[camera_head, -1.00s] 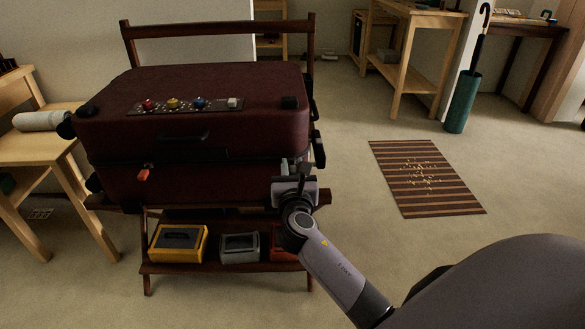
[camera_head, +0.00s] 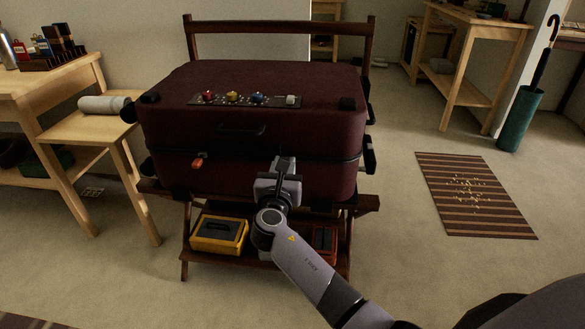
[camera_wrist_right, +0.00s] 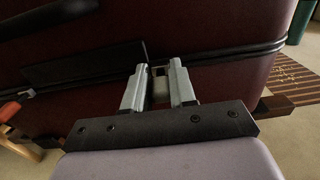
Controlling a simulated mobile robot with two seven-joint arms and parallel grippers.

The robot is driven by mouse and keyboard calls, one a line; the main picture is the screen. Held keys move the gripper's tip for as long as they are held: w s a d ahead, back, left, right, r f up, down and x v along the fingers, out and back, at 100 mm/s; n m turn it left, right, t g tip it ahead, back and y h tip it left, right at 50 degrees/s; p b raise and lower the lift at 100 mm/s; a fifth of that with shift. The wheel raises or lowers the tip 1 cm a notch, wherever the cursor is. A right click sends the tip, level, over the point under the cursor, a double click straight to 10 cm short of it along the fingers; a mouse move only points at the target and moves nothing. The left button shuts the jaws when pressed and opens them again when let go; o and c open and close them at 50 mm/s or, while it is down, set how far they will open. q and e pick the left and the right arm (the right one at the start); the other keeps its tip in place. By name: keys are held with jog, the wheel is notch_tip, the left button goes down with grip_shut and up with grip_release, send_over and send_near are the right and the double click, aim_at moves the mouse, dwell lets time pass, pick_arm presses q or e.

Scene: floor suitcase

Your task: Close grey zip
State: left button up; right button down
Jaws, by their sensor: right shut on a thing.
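The dark red suitcase (camera_head: 330,135) lies closed on a wooden rack, with a dark zip seam (camera_head: 330,161) around its side. My right gripper (camera_head: 285,165) is at the front seam, right of the middle. In the right wrist view, its two fingers (camera_wrist_right: 159,85) are shut on the small grey zip pull (camera_wrist_right: 158,74), mostly hidden between them. An orange-red zip pull (camera_head: 198,161) hangs at the seam's left part; it also shows at the left edge of the right wrist view (camera_wrist_right: 14,106). My left gripper is not in view.
A black handle (camera_head: 241,130) is on the suitcase front above the seam. The rack (camera_head: 365,203) holds a yellow case (camera_head: 218,234) and a red case (camera_head: 325,240) below. A wooden bench (camera_head: 88,128) stands left. Floor at right is open around a striped mat (camera_head: 475,195).

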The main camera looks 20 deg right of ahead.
jog(key=c, duration=1)
grip_release()
jog(key=shift+w+a, duration=0.1)
jog(key=shift+a, duration=0.25)
jog(key=shift+d, duration=0.1)
pick_arm(q)
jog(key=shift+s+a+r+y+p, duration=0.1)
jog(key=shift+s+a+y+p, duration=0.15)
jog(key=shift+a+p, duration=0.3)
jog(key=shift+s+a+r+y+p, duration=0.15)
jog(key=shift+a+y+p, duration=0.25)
jog(key=shift+p, duration=0.2)
pick_arm(e)
jog(key=v, duration=0.7)
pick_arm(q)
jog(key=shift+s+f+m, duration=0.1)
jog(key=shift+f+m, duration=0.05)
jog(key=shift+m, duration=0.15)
